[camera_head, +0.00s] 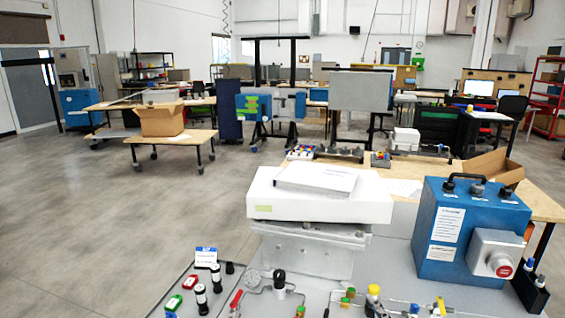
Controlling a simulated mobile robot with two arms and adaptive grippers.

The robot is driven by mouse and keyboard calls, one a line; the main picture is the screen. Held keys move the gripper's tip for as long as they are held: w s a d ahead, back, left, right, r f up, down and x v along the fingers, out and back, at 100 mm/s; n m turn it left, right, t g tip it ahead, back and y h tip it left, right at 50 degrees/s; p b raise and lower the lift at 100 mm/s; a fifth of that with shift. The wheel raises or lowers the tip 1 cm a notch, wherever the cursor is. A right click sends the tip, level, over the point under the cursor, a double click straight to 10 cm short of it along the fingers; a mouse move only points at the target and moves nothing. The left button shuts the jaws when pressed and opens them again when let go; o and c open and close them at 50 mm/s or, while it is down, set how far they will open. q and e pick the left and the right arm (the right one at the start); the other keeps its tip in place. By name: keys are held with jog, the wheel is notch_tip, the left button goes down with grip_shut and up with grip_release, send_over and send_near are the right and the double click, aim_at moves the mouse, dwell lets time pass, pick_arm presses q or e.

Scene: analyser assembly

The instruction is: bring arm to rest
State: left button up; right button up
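Neither of my grippers shows in the head view, and no part of my arms can be made out. A white analyser housing (318,205) stands on a grey metal block (300,255) at the centre right, with a flat white piece (316,179) lying on top.
Small fittings, including a yellow-topped one (373,293), and dark cylinders (201,298) stand along the near edge. A wooden table with an open carton (487,169) is behind the blue box. Open grey floor (80,220) lies to the left.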

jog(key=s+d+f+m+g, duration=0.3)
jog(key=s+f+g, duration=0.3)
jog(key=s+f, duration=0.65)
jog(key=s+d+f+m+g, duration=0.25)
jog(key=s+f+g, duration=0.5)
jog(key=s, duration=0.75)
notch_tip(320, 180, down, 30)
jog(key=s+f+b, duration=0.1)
jog(key=b, duration=0.4)
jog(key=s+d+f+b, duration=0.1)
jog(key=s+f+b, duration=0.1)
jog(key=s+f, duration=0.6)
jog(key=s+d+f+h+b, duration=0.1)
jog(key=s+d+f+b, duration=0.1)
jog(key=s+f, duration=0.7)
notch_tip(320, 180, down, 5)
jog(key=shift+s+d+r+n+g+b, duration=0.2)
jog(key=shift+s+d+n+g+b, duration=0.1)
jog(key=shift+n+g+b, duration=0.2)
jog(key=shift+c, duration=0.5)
